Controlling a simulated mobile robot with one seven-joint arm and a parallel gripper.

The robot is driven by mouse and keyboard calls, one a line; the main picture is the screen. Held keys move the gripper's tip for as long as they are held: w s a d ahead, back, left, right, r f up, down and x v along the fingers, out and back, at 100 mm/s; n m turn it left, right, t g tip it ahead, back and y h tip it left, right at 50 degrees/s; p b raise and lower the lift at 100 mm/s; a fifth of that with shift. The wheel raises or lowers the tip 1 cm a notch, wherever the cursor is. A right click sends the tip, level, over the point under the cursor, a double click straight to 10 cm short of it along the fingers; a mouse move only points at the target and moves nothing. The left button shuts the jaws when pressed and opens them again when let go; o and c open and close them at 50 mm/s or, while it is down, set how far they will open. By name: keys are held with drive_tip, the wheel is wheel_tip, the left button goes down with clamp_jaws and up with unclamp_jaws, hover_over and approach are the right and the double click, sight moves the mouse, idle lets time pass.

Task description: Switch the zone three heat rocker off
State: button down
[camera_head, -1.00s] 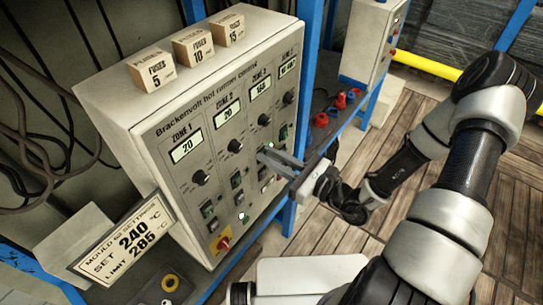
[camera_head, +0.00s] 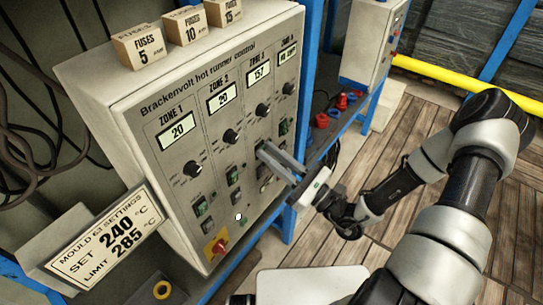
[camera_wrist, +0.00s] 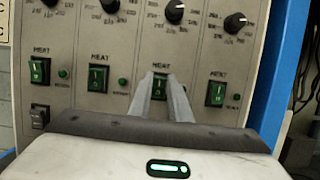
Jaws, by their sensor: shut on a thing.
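The grey control panel (camera_head: 205,150) carries zone columns with displays, knobs and rockers. The zone three display (camera_head: 260,75) reads 157. In the wrist view, the zone three heat rocker (camera_wrist: 160,86) is a dark switch with a green face, third from the left. My gripper (camera_head: 262,150) reaches the panel at the zone three column. In the wrist view my gripper (camera_wrist: 161,78) has its two fingers close together on either side of this rocker, shut on it. The fingers hide part of the rocker, so its position cannot be told. In the head view they cover it.
Neighbouring heat rockers sit close by, zone two's (camera_wrist: 98,78) left and zone four's (camera_wrist: 215,93) right. Fuse boxes (camera_head: 187,27) stand on top. A settings card (camera_head: 110,240) and a red-and-yellow switch (camera_head: 216,246) are at lower left. A blue post (camera_head: 305,100) stands right.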

drive_tip(key=c, duration=1.6)
unclamp_jaws()
drive_tip(key=shift+c, duration=0.2)
drive_tip(key=b+v, duration=0.2)
drive_tip(key=v, duration=1.5)
drive_tip(key=shift+d, duration=0.15)
drive_tip(key=shift+s, duration=0.1)
